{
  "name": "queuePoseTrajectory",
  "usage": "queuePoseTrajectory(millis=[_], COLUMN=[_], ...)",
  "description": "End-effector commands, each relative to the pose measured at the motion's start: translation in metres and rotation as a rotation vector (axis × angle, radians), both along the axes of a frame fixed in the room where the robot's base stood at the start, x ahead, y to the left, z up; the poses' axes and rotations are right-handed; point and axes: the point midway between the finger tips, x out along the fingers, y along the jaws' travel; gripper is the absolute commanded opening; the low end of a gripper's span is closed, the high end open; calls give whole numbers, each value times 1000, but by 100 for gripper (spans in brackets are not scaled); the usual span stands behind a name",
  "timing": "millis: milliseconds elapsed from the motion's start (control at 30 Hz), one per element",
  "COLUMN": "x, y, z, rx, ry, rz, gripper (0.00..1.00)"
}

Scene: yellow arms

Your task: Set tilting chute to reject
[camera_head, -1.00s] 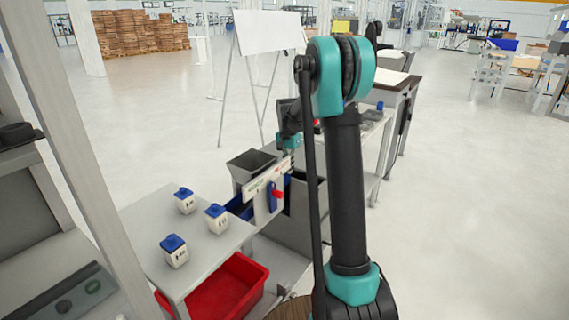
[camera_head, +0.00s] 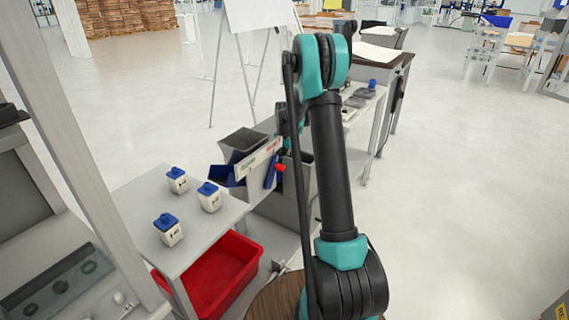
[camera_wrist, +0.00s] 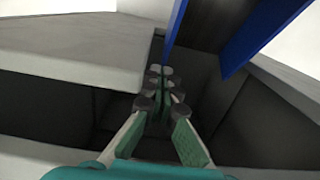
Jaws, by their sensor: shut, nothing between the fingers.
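The tilting chute (camera_head: 222,176) is a blue trough beside a grey hopper, left of my arm in the head view. A pale panel (camera_head: 256,160) with a green label at left and a red label at right stands in front of it; the lettering is too small to read. A blue lever (camera_head: 270,177) with a red knob (camera_head: 280,168) leans on the panel, its top toward the right. In the wrist view, blue walls (camera_wrist: 262,38) show above my gripper (camera_wrist: 160,76). My gripper is shut and empty over a dark bin opening. My arm mostly hides it in the head view.
A grey table (camera_head: 205,236) holds three white blue-lidded containers (camera_head: 170,230). A red bin (camera_head: 215,280) is below it. A grey post (camera_head: 85,150) stands at left. A whiteboard easel (camera_head: 258,15) is behind. The floor at right is open.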

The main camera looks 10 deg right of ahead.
Motion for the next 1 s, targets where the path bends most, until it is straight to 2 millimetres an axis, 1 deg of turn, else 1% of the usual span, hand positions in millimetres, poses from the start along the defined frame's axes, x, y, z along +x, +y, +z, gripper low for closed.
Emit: queuePoseTrajectory(millis=[33,200,567,667,767,1000], x=[-2,-3,-3,-3,-3,-1], y=[1,1,1,1,1,-1], z=[-4,-6,-4,5,22,73], rx=[0,0,1,1,1,1], ry=[3,4,6,6,5,1], rz=[1,1,1,1,1,1], gripper=[0,0,0,0,0,0])
